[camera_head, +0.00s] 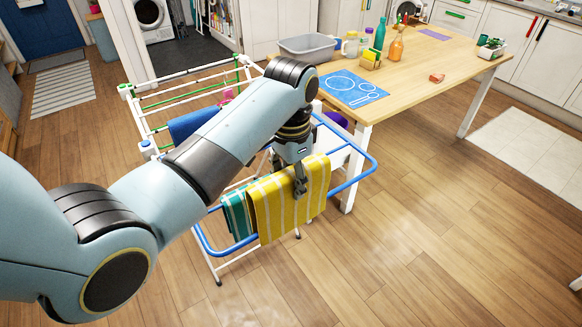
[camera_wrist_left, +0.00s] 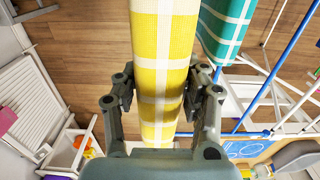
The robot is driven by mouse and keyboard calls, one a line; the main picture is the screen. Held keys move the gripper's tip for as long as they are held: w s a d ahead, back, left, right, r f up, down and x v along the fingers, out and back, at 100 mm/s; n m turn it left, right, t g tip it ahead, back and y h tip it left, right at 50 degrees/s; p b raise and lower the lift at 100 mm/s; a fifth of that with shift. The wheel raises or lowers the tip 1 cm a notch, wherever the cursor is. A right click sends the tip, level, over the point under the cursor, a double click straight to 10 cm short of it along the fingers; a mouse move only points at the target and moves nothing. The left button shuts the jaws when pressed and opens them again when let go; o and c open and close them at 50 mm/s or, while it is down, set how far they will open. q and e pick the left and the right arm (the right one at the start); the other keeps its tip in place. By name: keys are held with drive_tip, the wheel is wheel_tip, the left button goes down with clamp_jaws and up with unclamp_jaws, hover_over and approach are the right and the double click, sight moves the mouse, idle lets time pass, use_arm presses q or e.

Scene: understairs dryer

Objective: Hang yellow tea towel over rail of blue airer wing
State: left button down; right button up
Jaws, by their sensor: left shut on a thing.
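The yellow tea towel (camera_head: 285,205) has pale stripes and hangs folded from my left gripper (camera_head: 300,182), above the blue airer wing (camera_head: 360,177). My left gripper is shut on the towel. In the head view the towel covers part of the wing's front rail, which shows on both sides of it. I cannot tell whether the towel rests on the rail. In the left wrist view the yellow towel (camera_wrist_left: 163,65) runs between the fingers of my left gripper (camera_wrist_left: 162,105). My right gripper is not in view.
A teal striped towel (camera_head: 237,214) hangs beside the yellow one, also in the wrist view (camera_wrist_left: 224,30). A blue cloth (camera_head: 190,123) lies on the airer's white frame. A wooden table (camera_head: 425,62) stands behind. The floor (camera_head: 420,240) at the front right is clear.

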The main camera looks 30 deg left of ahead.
use_arm(q)
wheel_tip(320, 180, down, 4)
drive_tip(key=shift+r, duration=0.1)
wheel_tip(320, 180, down, 8)
drive_tip(key=b, duration=0.4)
drive_tip(key=shift+r, duration=0.25)
drive_tip(key=shift+f+b, duration=0.45)
drive_tip(key=shift+f, duration=0.3)
drive_tip(key=c, duration=0.8)
unclamp_jaws()
drive_tip(key=shift+c, duration=0.2)
drive_tip(key=shift+o, duration=1.1)
